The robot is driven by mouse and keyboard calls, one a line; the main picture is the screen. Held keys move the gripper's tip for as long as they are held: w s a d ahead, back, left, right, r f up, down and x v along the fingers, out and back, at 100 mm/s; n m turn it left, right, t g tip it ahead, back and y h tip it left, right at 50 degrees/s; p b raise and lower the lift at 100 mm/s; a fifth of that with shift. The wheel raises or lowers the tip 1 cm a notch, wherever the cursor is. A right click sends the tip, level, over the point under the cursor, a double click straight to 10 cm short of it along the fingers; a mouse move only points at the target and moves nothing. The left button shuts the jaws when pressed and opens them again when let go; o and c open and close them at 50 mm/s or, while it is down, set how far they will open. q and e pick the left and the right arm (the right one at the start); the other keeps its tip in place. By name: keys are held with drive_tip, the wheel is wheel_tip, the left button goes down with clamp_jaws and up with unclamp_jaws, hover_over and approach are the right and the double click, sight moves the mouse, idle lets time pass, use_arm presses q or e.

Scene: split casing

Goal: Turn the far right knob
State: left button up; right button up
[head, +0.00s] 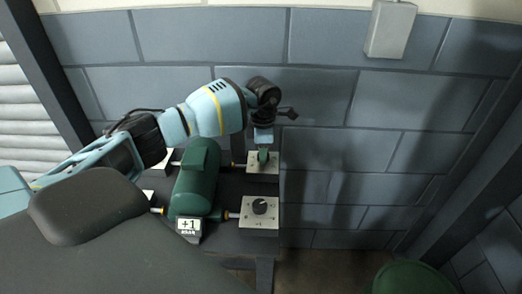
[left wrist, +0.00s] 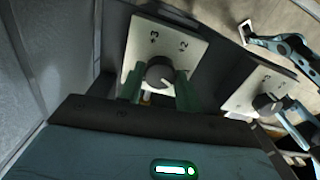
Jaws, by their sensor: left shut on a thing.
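The far right knob, on a pale square plate (head: 255,169), stands at the back right of the green casing (head: 198,183). My left gripper (head: 263,155) reaches down onto it from above and hides most of it in the head view. In the left wrist view the round dark knob (left wrist: 160,73) sits between the two green fingers, on a plate (left wrist: 165,48) marked +3 and +2. The gripper is shut on the knob. The near right knob (head: 260,206) is free on its own plate; it also shows in the left wrist view (left wrist: 264,104).
A green object (head: 410,279) is at the lower right.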

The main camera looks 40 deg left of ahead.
use_arm(q)
drive_tip(key=n+p, duration=0.1)
drive_tip(key=n, duration=0.5)
drive_tip(key=shift+r+p, duration=0.15)
drive_tip(key=shift+p, duration=0.25)
drive_tip(key=n+p, duration=0.1)
drive_tip(key=n, duration=0.8)
drive_tip(key=shift+d, duration=0.1)
drive_tip(key=n, duration=0.9)
drive_tip(key=shift+n, duration=2.1)
use_arm(e)
drive_tip(key=shift+t, duration=0.5)
drive_tip(key=shift+w+d+r, duration=0.15)
drive_tip(key=shift+w+r, duration=0.7)
drive_tip(key=shift+r, duration=0.15)
drive_tip(key=shift+w+d+r, duration=0.1)
drive_tip(key=shift+w+r, duration=0.7)
drive_tip(key=shift+r, duration=0.15)
